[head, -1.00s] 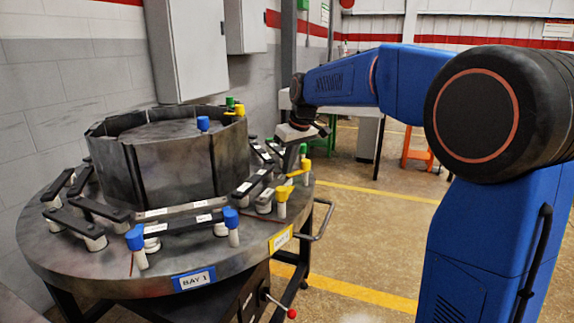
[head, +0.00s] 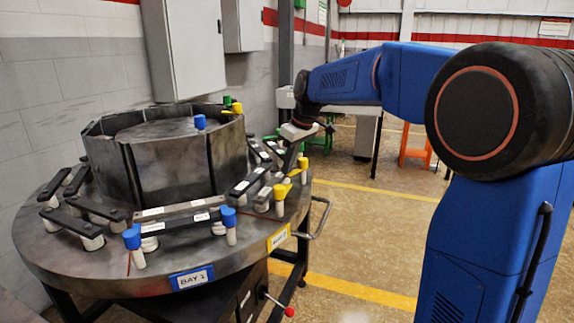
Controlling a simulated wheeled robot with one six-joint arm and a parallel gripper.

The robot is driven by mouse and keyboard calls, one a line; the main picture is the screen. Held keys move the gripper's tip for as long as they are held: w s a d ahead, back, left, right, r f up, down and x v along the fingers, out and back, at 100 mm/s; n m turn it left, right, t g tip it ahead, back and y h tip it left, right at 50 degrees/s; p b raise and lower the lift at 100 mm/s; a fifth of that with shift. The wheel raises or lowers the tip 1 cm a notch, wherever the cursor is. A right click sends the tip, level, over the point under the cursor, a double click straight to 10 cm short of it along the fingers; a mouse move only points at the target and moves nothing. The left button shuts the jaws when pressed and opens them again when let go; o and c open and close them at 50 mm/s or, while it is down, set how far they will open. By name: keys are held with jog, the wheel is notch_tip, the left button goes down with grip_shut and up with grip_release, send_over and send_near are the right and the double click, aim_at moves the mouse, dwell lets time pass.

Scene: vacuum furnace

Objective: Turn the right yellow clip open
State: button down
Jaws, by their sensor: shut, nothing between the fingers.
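The round metal table carries two yellow clips on its Bay 2 side. The nearer, left yellow clip (head: 282,191) stands upright on a pale post near the rim. The right yellow clip (head: 303,163) is just behind it, at the table's right edge, with its yellow lever partly seen. My gripper (head: 291,167) reaches down from my blue arm, shut and empty, close beside the right clip. The fingers are small and partly merge with the clip, so I cannot tell whether they touch it.
Blue clips (head: 132,237) and dark clamp bars (head: 180,223) ring the metal drum (head: 180,160). A handle (head: 318,217) juts from the table's right side. A red-knobbed lever (head: 287,311) sticks out below.

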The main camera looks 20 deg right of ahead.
jog(key=shift+s+d+n, duration=0.2)
jog(key=shift+s+n, duration=0.1)
jog(key=shift+n, duration=0.1)
jog(key=shift+s+d, duration=0.25)
jog(key=shift+s, duration=0.3)
